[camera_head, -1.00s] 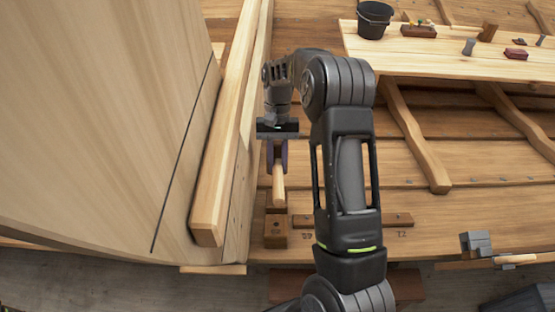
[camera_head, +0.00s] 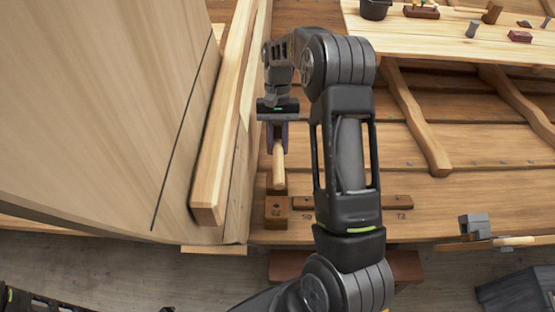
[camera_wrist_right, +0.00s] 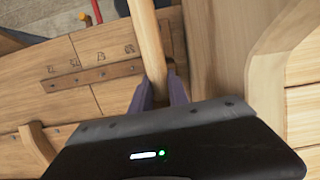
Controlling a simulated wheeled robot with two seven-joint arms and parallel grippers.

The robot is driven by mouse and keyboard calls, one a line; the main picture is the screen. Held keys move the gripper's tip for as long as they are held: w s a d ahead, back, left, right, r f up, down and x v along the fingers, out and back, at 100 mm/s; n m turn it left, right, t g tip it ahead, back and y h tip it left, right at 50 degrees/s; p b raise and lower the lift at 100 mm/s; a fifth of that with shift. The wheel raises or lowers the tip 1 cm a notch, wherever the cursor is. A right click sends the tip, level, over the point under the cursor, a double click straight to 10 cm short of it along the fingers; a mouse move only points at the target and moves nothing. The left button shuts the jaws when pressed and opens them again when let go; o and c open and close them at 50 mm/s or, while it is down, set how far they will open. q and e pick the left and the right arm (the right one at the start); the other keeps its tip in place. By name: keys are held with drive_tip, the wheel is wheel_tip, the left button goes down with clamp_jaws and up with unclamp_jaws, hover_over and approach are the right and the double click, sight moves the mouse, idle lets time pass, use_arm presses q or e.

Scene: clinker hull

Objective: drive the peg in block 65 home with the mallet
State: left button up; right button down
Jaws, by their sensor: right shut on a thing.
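My right gripper (camera_head: 277,137) is shut on a light wooden rod (camera_head: 279,166), like a handle or thick peg. The rod points toward the front edge, its end just beside a small brown block (camera_head: 276,212); I cannot tell if they touch. In the right wrist view the purple fingers (camera_wrist_right: 160,93) clasp the rod (camera_wrist_right: 148,40), which runs out past the top edge. I cannot read the block's number or make out a peg in it. A grey-headed tool with a wooden handle (camera_head: 512,241), perhaps the mallet, lies at the right. My left gripper is out of view.
The pale hull side and a thick timber (camera_head: 212,185) stand close left of my right gripper. A marked strip (camera_head: 398,202) lies right of the block. A bench (camera_head: 420,45) holds a bucket (camera_head: 374,10) and small items. Open planking lies between.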

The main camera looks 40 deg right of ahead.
drive_tip(key=shift+s+a+r, duration=0.1)
idle(0.4)
drive_tip(key=x, duration=0.9)
drive_tip(key=shift+f, duration=0.4)
drive_tip(key=v, duration=1)
drive_tip(key=shift+s+r, duration=0.1)
drive_tip(key=shift+s+a, duration=0.2)
drive_tip(key=shift+w+d+f, duration=0.1)
drive_tip(key=shift+w+f, duration=0.1)
drive_tip(key=shift+s, duration=0.1)
